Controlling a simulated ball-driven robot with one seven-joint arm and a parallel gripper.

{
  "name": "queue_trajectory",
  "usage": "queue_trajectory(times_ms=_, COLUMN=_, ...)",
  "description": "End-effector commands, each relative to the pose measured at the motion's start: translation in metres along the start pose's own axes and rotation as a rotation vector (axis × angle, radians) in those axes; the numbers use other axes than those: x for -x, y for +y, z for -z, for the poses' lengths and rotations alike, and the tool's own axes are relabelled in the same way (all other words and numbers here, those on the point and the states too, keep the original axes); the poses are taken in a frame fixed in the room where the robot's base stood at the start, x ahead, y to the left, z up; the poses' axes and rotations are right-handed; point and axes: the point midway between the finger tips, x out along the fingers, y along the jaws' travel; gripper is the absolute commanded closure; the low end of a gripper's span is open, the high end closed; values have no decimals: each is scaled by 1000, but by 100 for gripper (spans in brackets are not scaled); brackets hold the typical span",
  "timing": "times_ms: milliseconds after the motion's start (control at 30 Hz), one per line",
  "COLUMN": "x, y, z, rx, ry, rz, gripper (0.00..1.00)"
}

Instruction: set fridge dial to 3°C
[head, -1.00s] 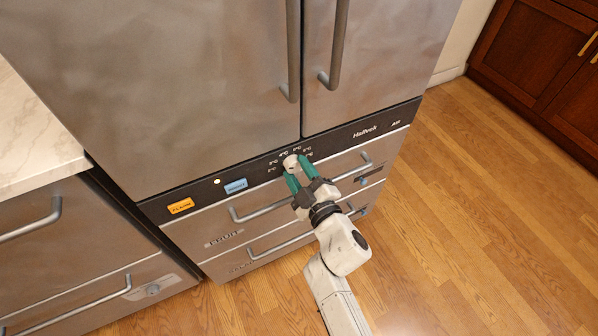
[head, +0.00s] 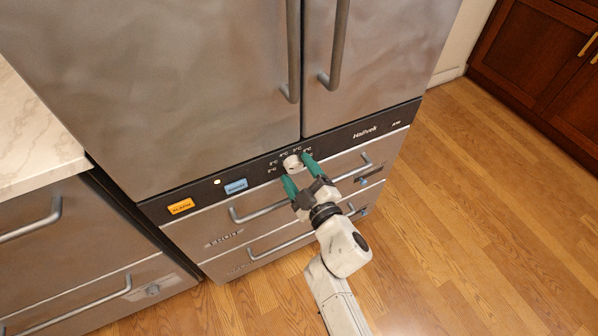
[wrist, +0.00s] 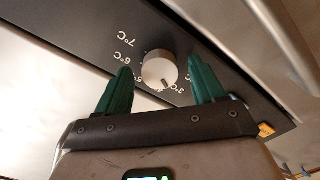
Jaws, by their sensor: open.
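The fridge dial (head: 291,163) is a round pale knob on the black control strip. It also shows in the wrist view (wrist: 160,70), with temperature marks around it. Its dark pointer line points down in that view, close to the 3°C mark; I cannot tell whether it lines up exactly. My gripper (head: 298,169) is open, its green fingers spread on either side of the dial. In the wrist view my gripper (wrist: 160,64) shows gaps between both fingers and the knob. Some marks are partly hidden.
An orange label (head: 181,206) and a blue label (head: 236,186) sit on the strip left of the dial. Drawer handles (head: 262,211) stick out below, and door handles (head: 293,60) hang above. The wooden floor (head: 480,220) at right is clear.

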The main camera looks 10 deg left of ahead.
Motion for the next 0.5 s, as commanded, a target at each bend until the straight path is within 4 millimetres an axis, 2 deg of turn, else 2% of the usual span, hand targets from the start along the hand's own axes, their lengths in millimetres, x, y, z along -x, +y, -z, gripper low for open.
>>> queue_trajectory(times_ms=167, x=23, y=2, z=1, rx=-2, ry=-4, rz=1, gripper=31)
queue_trajectory(times_ms=500, x=86, y=0, z=0, rx=-1, ry=-3, rz=1, gripper=31)
